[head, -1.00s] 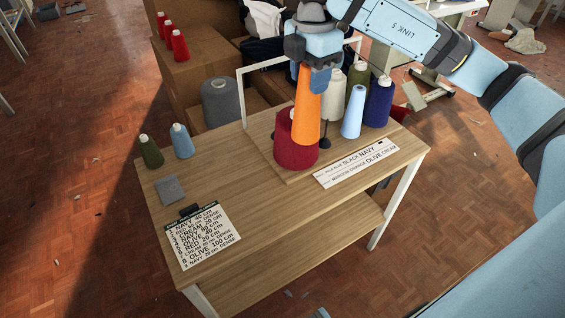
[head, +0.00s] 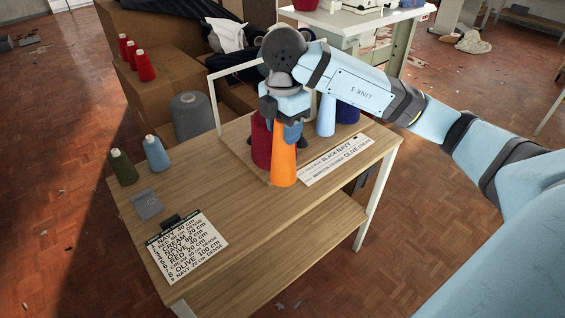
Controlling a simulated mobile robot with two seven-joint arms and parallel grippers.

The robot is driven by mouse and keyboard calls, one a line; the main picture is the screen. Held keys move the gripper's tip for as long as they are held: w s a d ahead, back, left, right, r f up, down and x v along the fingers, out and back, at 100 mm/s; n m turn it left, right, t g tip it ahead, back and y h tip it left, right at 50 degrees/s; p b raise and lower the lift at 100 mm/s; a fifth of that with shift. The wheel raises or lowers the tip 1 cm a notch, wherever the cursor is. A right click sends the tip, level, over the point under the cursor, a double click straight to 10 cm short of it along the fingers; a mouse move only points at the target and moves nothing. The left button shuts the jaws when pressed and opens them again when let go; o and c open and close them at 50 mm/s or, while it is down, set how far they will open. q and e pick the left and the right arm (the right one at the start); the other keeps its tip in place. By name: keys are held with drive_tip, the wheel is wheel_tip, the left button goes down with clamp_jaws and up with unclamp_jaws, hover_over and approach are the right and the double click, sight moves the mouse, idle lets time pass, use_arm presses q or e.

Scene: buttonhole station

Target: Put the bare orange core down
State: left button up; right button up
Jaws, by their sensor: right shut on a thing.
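The bare orange core (head: 283,165) is a tall smooth cone, upright, narrow end up, in the head view. My right gripper (head: 287,133) is above it and shut on its top. The core's lower end shows against the wooden table (head: 215,205), just in front of the dark red cone of thread (head: 261,142). I cannot tell whether its base touches the surface or hangs slightly above it. My gripper and wrist hide the core's tip and part of the thread rack behind. My left gripper is not in view.
A white label strip (head: 336,159) lies just right of the core. Light blue (head: 326,115) and navy (head: 347,113) cones stand behind. Olive (head: 122,167) and blue (head: 156,153) spools, a grey square (head: 147,204) and an order card (head: 187,246) are at left. The table's front middle is clear.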

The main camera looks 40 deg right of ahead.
sight(284, 165)
wheel_tip(284, 165, down, 9)
drive_tip(key=b, duration=0.1)
drive_tip(key=shift+r, duration=0.15)
drive_tip(key=o, duration=1.1)
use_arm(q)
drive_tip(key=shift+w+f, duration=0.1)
use_arm(e)
drive_tip(key=shift+o, duration=0.2)
drive_tip(key=shift+r, duration=0.1)
